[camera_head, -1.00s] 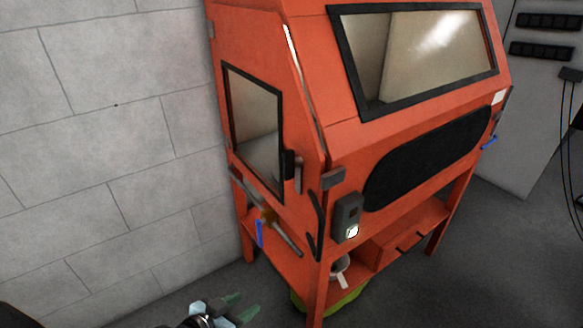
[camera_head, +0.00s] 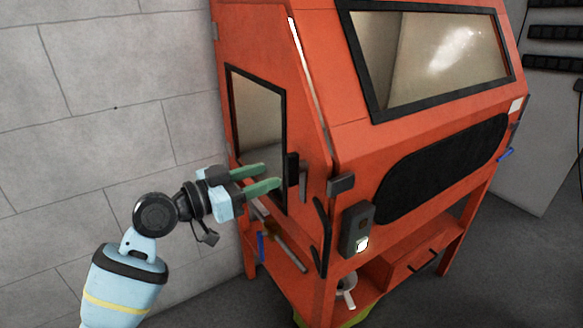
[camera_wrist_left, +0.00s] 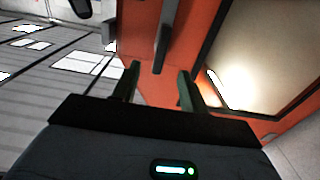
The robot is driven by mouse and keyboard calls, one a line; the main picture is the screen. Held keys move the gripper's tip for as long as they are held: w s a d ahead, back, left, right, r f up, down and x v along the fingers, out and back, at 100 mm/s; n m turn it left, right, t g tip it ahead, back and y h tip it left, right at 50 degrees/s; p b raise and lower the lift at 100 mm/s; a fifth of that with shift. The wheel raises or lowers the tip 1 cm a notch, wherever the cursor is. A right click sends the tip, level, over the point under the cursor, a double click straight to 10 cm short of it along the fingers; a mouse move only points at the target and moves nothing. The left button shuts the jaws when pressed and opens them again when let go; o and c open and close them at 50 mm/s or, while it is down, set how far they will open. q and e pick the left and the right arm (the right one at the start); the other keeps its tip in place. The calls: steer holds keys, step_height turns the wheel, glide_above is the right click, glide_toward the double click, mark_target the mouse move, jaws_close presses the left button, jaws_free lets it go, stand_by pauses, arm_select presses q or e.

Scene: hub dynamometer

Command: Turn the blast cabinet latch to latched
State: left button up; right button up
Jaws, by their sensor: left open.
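The orange blast cabinet (camera_head: 345,140) stands at centre right in the head view. Its left side door has a black-framed window. By the window's front edge are a short black upright piece (camera_head: 292,165) and a thin grey upright bar (camera_head: 303,180), which look like the latch; I cannot tell its exact setting. My left gripper (camera_head: 272,176) is open and empty, its green fingers pointing right, just short of the latch parts. In the left wrist view the fingers (camera_wrist_left: 158,82) are apart, and a dark bar (camera_wrist_left: 162,45) lies ahead between them. My right gripper is not in view.
A grey block wall (camera_head: 100,110) stands left of the cabinet. A control box with a lit switch (camera_head: 356,230) is on the cabinet's front corner. A blue-handled piece (camera_head: 261,247) and a rod (camera_head: 287,247) are below the side window. Grey floor is open at lower right.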

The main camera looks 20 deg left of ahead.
mark_target(287, 168)
arm_select(q)
steer(key=p+x, duration=0.1)
steer(key=x, duration=0.6)
steer(key=shift+w+d, duration=0.2)
jaws_close()
